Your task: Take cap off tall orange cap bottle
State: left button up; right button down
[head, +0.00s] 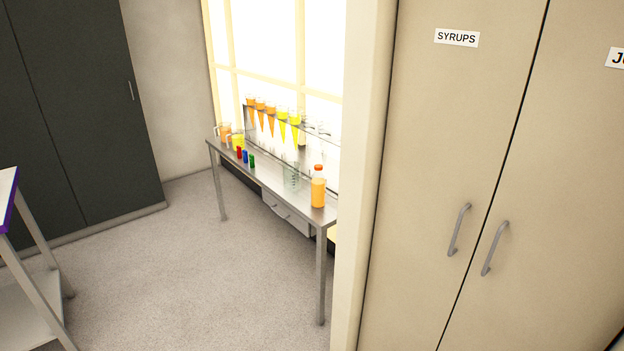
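A tall bottle of orange liquid (318,192) with an orange-red cap (318,168) stands upright at the near end of a narrow metal table (270,181). The cap sits on the bottle's neck. The bottle is some way off, beyond the edge of a beige cabinet. Neither of my grippers shows in the head view.
Small red, blue and green items (245,157), jugs (225,132) and a rack of orange and yellow cones (270,115) are on the table. A beige cabinet labelled SYRUPS (440,150) fills the right. Grey floor (190,260) is open in front. A white-topped table (7,185) stands left.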

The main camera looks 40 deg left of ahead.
aim_at(318, 179)
jog(key=u, duration=1.1)
jog(key=i+j+z, duration=0.25)
jog(key=i+j, duration=0.35)
